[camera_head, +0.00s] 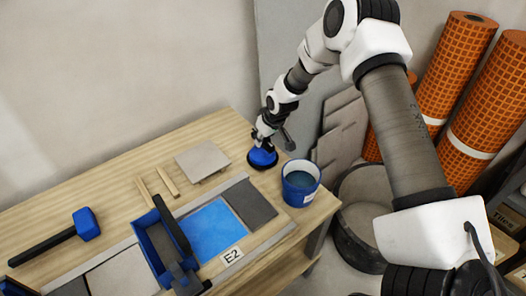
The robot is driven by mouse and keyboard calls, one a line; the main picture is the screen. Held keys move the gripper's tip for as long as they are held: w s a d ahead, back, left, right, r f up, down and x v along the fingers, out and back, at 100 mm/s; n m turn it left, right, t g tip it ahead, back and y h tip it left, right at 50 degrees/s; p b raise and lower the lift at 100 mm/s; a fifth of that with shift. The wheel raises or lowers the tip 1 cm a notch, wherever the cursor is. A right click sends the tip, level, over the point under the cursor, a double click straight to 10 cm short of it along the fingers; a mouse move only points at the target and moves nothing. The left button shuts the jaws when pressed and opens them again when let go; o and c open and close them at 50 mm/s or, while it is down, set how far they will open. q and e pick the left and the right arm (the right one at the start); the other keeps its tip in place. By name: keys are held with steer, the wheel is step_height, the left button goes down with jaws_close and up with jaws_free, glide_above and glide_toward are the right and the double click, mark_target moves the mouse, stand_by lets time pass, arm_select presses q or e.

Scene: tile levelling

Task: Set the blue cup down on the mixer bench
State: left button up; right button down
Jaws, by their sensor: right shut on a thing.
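The blue cup (262,157) is a round blue piece with a dark rim at its base, at the back right of the wooden mixer bench (110,178). My right gripper (263,142) comes down from above and is shut on the top of the cup. The cup looks upright. Its base is at or very near the bench top; I cannot tell whether it touches. My left gripper does not show.
A blue bucket (300,184) stands close to the cup's right. A loose grey tile (203,161) lies to its left. A blue tile (210,230), a blue tray (150,252) and a mallet (84,224) are further left. Orange rolls (455,65) stand beyond the bench.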

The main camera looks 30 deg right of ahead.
mark_target(263, 146)
steer(key=f, duration=0.1)
steer(key=f+b, duration=0.1)
steer(key=f, duration=0.1)
steer(key=shift+s+a, duration=0.1)
steer(key=shift+a, duration=0.1)
steer(key=shift+f, duration=0.1)
steer(key=shift+f, duration=0.1)
steer(key=c, duration=1)
jaws_free()
